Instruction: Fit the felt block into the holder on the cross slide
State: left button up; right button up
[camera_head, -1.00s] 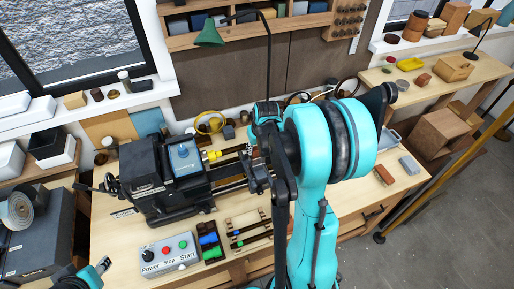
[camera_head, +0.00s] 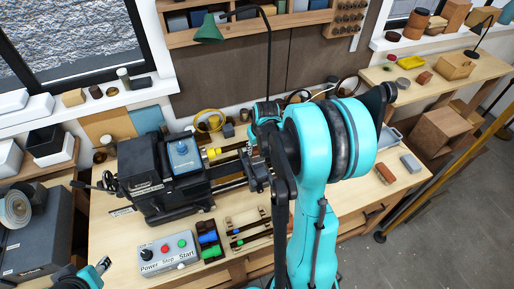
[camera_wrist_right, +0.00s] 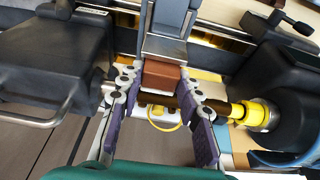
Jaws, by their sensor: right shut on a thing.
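The felt block appears to be the reddish-brown block (camera_wrist_right: 163,74) between the fingertips of my right gripper (camera_wrist_right: 159,82) in the wrist view. That gripper is shut on it. The block is at the near end of a grey metal holder (camera_wrist_right: 165,47) with upright sides, on the cross slide of the lathe (camera_head: 165,180). I cannot tell how deep it sits. In the head view my right gripper (camera_head: 257,172) is over the lathe bed, and my arm hides the block and holder. My left gripper (camera_head: 103,266) is at the bottom left, away from the lathe; its jaws are unclear.
A dark bar crosses just below the block, beside the yellow-tipped chuck (camera_wrist_right: 255,113). A control box (camera_head: 168,252) and a tray of coloured pieces (camera_head: 209,240) stand in front of the lathe. A brown brick (camera_head: 385,174) and grey block (camera_head: 410,163) lie at the right.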

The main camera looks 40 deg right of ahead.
jog(key=shift+f, duration=0.35)
jog(key=o, duration=1.2)
jog(key=shift+r, duration=0.15)
jog(key=v, duration=1.2)
jog(key=s+a+f+n+t+b, duration=0.1)
jog(key=s+a+f+b, duration=0.2)
jog(key=a+f+b, duration=0.4)
jog(key=s+a+f+n+t+b, duration=0.1)
jog(key=s+a+f+b, duration=0.2)
jog(key=a+f+b, duration=0.4)
jog(key=s+a+f+n+t+y+b, duration=0.1)
jog(key=s+a+f+t+b, duration=0.1)
jog(key=a+f+b, duration=0.5)
jog(key=shift+s+a+f+n+b, duration=0.15)
jog(key=shift+s+f+b, duration=0.1)
jog(key=shift+f+b, duration=0.55)
jog(key=shift+s+a+f+n+b, duration=0.1)
jog(key=shift+s+f+b, duration=0.2)
jog(key=shift+f+b, duration=0.55)
jog(key=shift+s+a+f+n+b, duration=0.15)
jog(key=shift+s+f+b, duration=0.1)
jog(key=shift+f+b, duration=0.55)
